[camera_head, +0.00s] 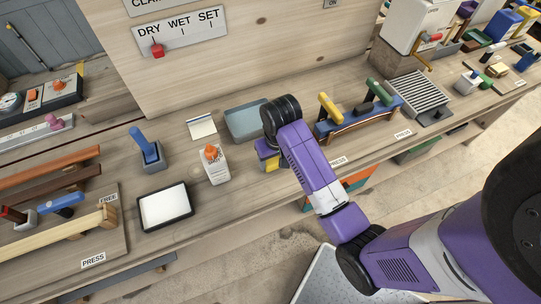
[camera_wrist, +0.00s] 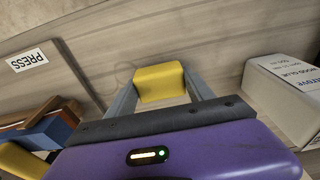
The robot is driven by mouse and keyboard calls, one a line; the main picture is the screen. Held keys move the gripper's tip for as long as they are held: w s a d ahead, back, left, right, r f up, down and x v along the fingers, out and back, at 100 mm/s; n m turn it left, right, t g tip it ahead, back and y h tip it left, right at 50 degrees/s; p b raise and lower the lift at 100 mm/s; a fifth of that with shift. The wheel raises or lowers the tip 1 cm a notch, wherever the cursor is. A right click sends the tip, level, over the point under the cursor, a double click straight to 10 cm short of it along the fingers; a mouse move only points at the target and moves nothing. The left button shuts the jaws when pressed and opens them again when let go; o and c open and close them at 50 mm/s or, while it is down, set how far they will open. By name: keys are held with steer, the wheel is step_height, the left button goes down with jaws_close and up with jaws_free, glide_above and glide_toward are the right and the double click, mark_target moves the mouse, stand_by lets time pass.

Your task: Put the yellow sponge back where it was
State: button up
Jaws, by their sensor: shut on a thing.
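The yellow sponge (camera_wrist: 160,82) shows in the wrist view between the two fingers of my gripper (camera_wrist: 160,88), which is shut on it. Wooden bench surface shows beyond it. In the head view my gripper (camera_head: 268,158) is low over the bench, between the white glue bottle and the blue clamp fixture. A bit of yellow shows there beside the purple wrist. My arm hides most of the sponge and the fingers, and I cannot tell whether the sponge touches the bench.
A glue bottle (camera_head: 214,164) with an orange cap stands left of my gripper. A grey-green tray (camera_head: 246,121) lies behind it. A blue fixture (camera_head: 358,122) with clamps is to the right. A black-rimmed white tray (camera_head: 165,205) and a blue-handled tool (camera_head: 147,148) are further left.

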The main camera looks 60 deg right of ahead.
steer(key=shift+f, duration=0.45)
steer(key=shift+f, duration=0.1)
steer(key=o, duration=1.3)
